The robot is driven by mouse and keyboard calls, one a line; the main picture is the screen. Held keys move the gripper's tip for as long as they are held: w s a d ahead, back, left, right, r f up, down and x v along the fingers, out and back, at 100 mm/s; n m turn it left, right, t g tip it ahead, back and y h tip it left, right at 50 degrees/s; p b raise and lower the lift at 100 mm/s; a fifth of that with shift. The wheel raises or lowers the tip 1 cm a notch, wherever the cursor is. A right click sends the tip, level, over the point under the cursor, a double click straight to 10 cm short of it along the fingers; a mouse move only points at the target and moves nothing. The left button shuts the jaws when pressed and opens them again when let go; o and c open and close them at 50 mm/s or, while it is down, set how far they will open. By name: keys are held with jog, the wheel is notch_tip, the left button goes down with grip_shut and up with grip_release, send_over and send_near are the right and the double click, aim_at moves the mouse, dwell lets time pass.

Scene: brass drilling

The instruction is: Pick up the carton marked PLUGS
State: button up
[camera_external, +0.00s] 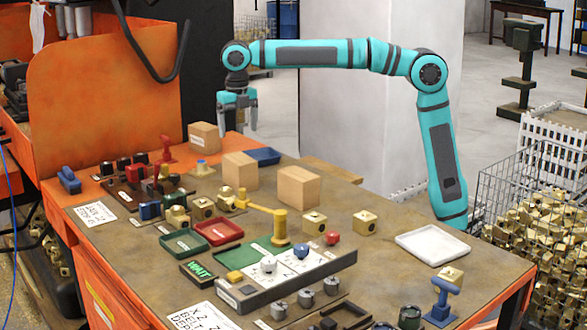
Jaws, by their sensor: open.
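Three plain brown cartons stand on the bench: one at the back left (204,138), one in the middle (240,172) and one to the right (298,187). I cannot read the word PLUGS on any of them. The back-left carton seems to bear a small pale label. My gripper (237,128) points down with its fingers apart and nothing between them. In the picture it is just right of the back-left carton and above the middle one. It appears clear of all three, but its exact depth is hard to tell.
A blue tray (263,157) lies behind the middle carton. A yellow hammer-like tool (279,222), brass blocks (314,222) and red and green trays (218,232) crowd the front. A white tray (432,247) lies at right. The bench is fairly bare right of the right carton.

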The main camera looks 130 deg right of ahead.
aim_at(240, 169)
notch_tip(240, 169, down, 14)
jog(key=shift+f, duration=0.1)
dwell(0.6)
jog(key=shift+c, duration=0.5)
jog(key=c, duration=1.1)
